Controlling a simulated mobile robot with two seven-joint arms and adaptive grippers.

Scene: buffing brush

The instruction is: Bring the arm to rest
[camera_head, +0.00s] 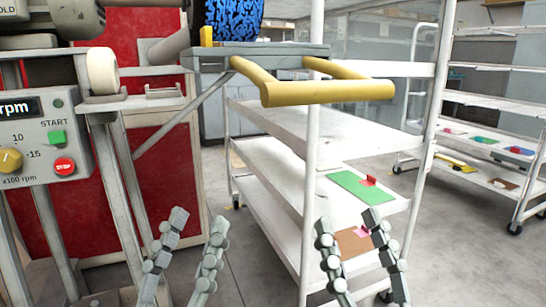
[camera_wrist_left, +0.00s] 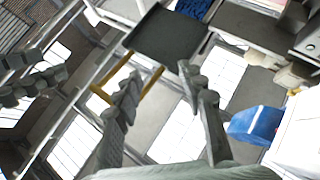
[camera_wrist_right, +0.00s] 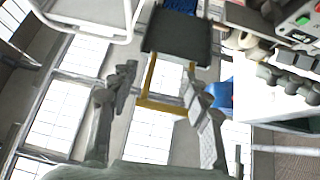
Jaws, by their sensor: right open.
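My left gripper (camera_head: 199,219) points upward at the bottom of the head view, left of centre, with its two fingers apart and nothing between them. It also shows in the left wrist view (camera_wrist_left: 158,75), open and empty. My right gripper (camera_head: 348,220) points upward right of centre, in front of the white shelf rack (camera_head: 308,150). Its fingers are apart and empty, also in the right wrist view (camera_wrist_right: 158,78). Both grippers are apart from each other. The arm links behind them are mostly out of the head view.
A machine with a control panel (camera_head: 38,140) and a red panel (camera_head: 160,185) stands at the left. A blue-black brush (camera_head: 228,18) sits above a grey ledge with a yellow bar (camera_head: 330,93). The rack holds a green board (camera_head: 352,185). Grey floor (camera_head: 455,245) is clear at right.

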